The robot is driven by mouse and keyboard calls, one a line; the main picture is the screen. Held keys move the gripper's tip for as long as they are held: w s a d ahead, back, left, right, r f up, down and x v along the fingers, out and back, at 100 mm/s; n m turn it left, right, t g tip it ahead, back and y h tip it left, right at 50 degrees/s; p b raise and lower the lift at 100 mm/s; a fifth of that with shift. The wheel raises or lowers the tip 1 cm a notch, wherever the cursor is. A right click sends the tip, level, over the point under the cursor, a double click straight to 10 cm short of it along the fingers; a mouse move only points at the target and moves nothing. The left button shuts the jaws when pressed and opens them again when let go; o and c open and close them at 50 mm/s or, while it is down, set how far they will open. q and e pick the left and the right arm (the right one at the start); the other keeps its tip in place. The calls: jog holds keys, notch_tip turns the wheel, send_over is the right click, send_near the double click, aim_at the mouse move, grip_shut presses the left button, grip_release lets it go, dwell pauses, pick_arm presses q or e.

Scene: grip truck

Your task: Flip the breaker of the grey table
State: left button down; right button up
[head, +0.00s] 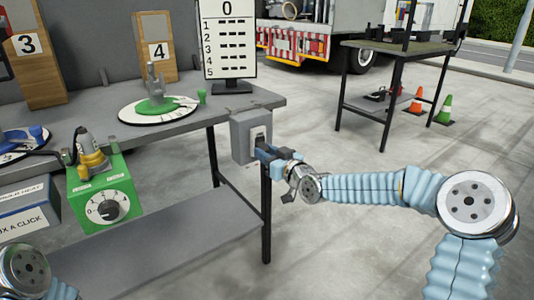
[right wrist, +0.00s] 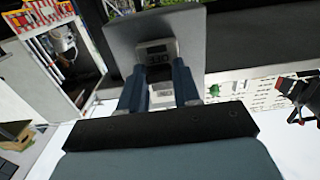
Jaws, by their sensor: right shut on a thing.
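The grey table (head: 232,108) fills the left of the head view. A grey breaker box (head: 239,140) is mounted at its right end, below the tabletop edge. My right gripper (head: 262,150) reaches in from the right and is shut on the breaker switch at the box's front. In the right wrist view, the box (right wrist: 120,38) is straight ahead, with my two fingers (right wrist: 158,78) on either side of the switch. A label reading OFF (right wrist: 159,60) shows upside down between them. The switch lever itself is mostly hidden. My left gripper is out of view.
A green dial box (head: 120,185) hangs at the table's front. A round green-and-white board (head: 140,115) and a score display (head: 229,45) stand on top. The floor at right is clear.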

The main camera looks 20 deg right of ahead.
aim_at(262, 145)
jog(key=shift+r+g+p, duration=0.3)
jog(key=shift+r+p, duration=0.1)
jog(key=shift+p, duration=0.05)
jog(key=g+p, duration=0.1)
jog(key=r+g+h+p, duration=0.1)
jog(key=p, duration=0.1)
jog(key=shift+s+r+g, duration=0.15)
jog(key=shift+r+g, duration=0.15)
jog(key=shift+g, duration=0.1)
jog(key=shift+r+g+p, duration=0.15)
jog(key=shift+g+p, duration=0.2)
jog(key=shift+g, duration=0.05)
jog(key=shift+r+g+h+p, duration=0.35)
jog(key=shift+g+h, duration=0.35)
jog(key=shift+g, duration=0.5)
jog(key=shift+w+r+g+h, duration=0.2)
jog(key=shift+r+g+h, duration=0.1)
jog(key=shift+g, duration=0.65)
jog(key=shift+w+r+g+h, duration=0.2)
jog(key=shift+r+g+h, duration=0.1)
jog(key=shift+g, duration=0.65)
jog(key=o, duration=1.1)
jog(key=shift+a, duration=0.1)
jog(key=shift+c, duration=0.2)
